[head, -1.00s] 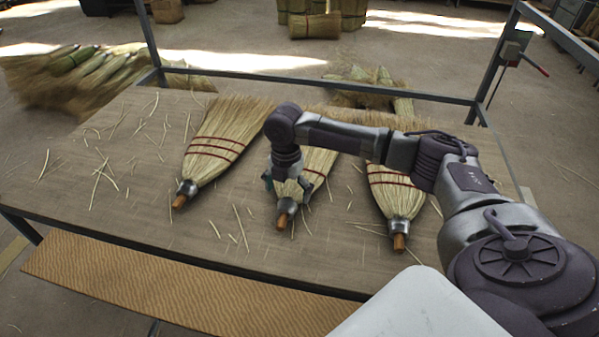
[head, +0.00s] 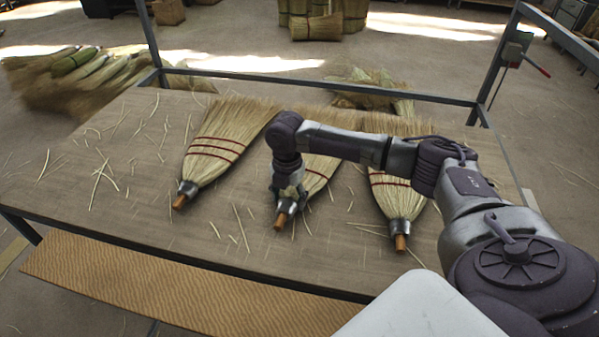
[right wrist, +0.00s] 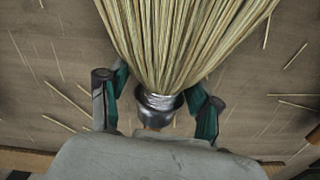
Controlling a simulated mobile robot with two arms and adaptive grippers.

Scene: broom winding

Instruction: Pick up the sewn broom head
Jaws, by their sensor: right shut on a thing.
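Three straw broom heads with red stitching lie on the table: a left one (head: 217,145), a middle one (head: 318,170) and a right one (head: 390,190). Each has a metal collar and a short wooden stub toward me. My right gripper (head: 287,193) is shut on the middle broom head near its collar, and hides part of its straw. In the right wrist view, the fingers (right wrist: 160,100) stand on both sides of the neck of this broom head (right wrist: 180,45), just by the shiny collar. It still appears to lie at table level. My left gripper is out of view.
The wooden table (head: 110,215) has loose straws scattered over it. A metal frame (head: 320,87) runs along its far edge with upright posts. A brown ribbed board (head: 170,285) lies along the near side. Straw piles (head: 80,75) sit on the floor behind.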

